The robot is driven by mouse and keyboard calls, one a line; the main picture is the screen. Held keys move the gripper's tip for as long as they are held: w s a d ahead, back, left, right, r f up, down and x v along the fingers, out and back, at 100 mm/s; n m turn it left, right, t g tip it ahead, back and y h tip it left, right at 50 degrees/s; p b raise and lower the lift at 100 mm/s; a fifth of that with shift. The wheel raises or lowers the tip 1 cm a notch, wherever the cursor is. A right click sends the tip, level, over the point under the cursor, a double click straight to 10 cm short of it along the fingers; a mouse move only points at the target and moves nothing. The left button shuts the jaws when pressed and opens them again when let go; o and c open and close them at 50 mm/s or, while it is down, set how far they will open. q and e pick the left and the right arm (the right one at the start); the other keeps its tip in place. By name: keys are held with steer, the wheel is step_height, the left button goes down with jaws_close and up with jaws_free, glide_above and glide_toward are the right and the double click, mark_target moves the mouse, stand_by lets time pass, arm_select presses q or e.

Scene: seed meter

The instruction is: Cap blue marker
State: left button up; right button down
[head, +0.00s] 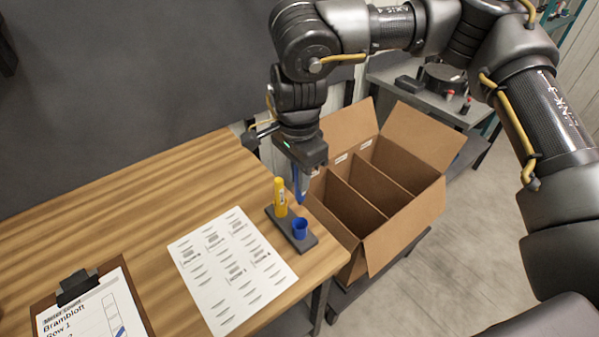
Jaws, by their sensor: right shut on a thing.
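A blue marker (298,184) hangs below my right gripper (299,168), which is shut on it. The marker is roughly upright, its tip pointing down, above the far right end of a dark marker stand (283,229) at the table's right edge. A blue cap (300,228) sits in the stand's near end, apart from the marker and nearer the camera. A yellow marker (280,197) stands upright in the stand, just left of the blue marker. My left gripper is not in view.
A printed paper sheet (230,270) lies left of the stand on the wooden table (130,215). A clipboard (90,308) lies at the near left. An open cardboard box (408,222) with dividers stands right of the table. A grey side bench (425,98) is behind it.

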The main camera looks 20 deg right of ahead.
mark_target(299, 199)
step_height(299, 199, down, 5)
steer(key=b, duration=0.3)
steer(key=shift+r, duration=0.1)
steer(key=shift+f+b, duration=0.7)
steer(key=shift+f, duration=0.2)
steer(key=shift+f, duration=0.25)
steer(key=shift+f, duration=0.2)
steer(key=shift+f+b, duration=0.45)
steer(key=shift+b, duration=0.05)
steer(key=shift+f, duration=0.45)
steer(key=shift+f+b, duration=0.2)
steer(key=shift+b, duration=0.2)
steer(key=shift+f, duration=0.3)
